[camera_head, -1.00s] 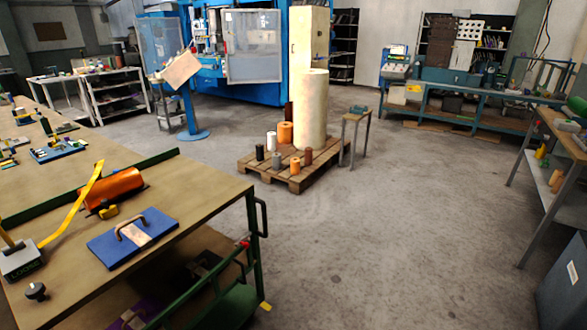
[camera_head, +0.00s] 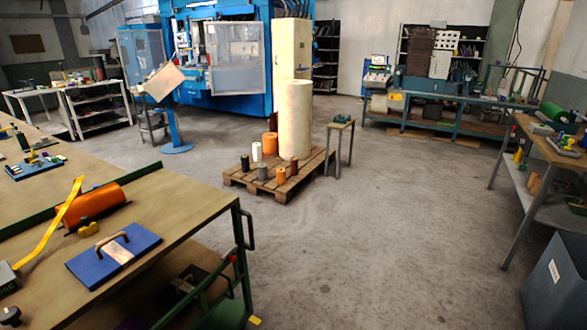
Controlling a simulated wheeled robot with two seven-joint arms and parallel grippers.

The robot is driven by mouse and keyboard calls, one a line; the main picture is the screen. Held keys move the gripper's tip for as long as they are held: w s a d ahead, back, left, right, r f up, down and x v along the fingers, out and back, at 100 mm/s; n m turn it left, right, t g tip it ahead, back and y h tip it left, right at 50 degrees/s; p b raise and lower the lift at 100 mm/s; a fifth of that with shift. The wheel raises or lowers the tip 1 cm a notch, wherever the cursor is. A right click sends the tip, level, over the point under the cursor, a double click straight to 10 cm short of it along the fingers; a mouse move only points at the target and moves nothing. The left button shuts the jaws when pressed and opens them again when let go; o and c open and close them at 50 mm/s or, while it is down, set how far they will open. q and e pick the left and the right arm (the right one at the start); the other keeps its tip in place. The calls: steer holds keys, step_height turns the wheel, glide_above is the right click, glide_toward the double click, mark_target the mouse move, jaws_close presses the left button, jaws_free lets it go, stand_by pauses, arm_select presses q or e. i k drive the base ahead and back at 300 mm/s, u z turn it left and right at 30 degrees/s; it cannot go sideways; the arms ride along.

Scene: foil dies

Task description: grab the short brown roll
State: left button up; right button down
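The short brown roll (camera_head: 294,167) stands upright on the wooden pallet (camera_head: 286,189), near its front right part. A short orange roll (camera_head: 281,176) stands just in front and to its left, and the tall cream roll (camera_head: 295,118) stands behind it. A grey roll (camera_head: 262,172), a black roll (camera_head: 245,162), a white roll (camera_head: 257,151) and a taller orange roll (camera_head: 270,145) stand to its left. Neither of my grippers is in view.
A workbench (camera_head: 150,238) with an orange foil roll and a blue plate fills the lower left. A small stool (camera_head: 341,126) stands against the pallet's right side. A grey bin (camera_head: 555,280) and side bench are at the right. The floor (camera_head: 370,240) before the pallet is clear.

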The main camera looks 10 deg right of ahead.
mark_target(294, 160)
steer(key=z, duration=0.75)
steer(key=i, duration=4.25)
steer(key=u, duration=1.9)
steer(key=i, duration=2.95)
